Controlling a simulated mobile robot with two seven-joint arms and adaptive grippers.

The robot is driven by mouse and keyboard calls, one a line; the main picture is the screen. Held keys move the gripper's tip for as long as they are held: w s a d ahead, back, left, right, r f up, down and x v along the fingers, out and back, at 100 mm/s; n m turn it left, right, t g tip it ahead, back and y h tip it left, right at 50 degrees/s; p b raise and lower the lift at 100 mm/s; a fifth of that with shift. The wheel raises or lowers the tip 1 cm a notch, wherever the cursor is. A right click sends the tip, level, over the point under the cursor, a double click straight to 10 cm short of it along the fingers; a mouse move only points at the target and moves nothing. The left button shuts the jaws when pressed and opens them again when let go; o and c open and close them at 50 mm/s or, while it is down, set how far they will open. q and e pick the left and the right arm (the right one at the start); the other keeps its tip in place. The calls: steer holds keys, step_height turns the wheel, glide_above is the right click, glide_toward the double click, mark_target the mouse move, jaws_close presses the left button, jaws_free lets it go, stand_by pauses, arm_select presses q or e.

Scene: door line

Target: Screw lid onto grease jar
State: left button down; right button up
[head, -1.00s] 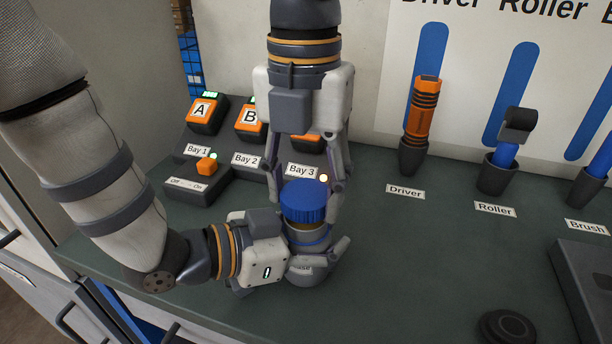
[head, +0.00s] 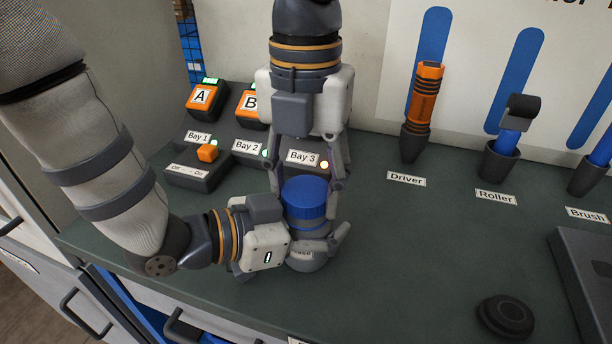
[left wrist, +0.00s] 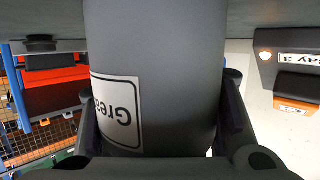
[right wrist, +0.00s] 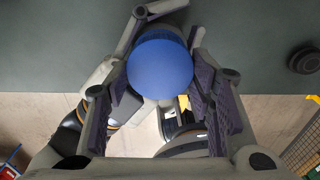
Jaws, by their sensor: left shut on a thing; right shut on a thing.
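The grey grease jar (head: 308,264) stands upright on the dark green bench, and its label shows in part. In the left wrist view the jar (left wrist: 155,50) fills the middle between the fingers. My left gripper (head: 314,243) comes in from the left and is shut around the jar. The ribbed blue lid (head: 304,198) sits level on top of the jar, with no clear gap between them. My right gripper (head: 307,183) points down from above and is shut on the lid. The right wrist view shows the lid (right wrist: 160,65) between its fingers; how far the thread is engaged is hidden.
Behind stand orange chargers A (head: 203,96) and B (head: 250,105) and a switch box (head: 196,172). The driver (head: 424,95), roller (head: 507,140) and brush (head: 598,155) stand in holders to the right. A dark round puck (head: 506,316) lies front right. The bench between is clear.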

steer(key=shift+f, duration=0.65)
steer(key=shift+f, duration=0.2)
steer(key=shift+c, duration=0.6)
steer(key=shift+o, duration=0.3)
steer(key=shift+d+f, duration=0.1)
steer(key=shift+c, duration=0.2)
steer(key=shift+s+a+r, duration=0.15)
steer(key=shift+a+r, duration=0.05)
steer(key=shift+r, duration=0.35)
steer(key=shift+c, duration=0.6)
steer(key=shift+r, duration=0.1)
steer(key=shift+r+n, duration=0.15)
steer(key=shift+n, duration=0.15)
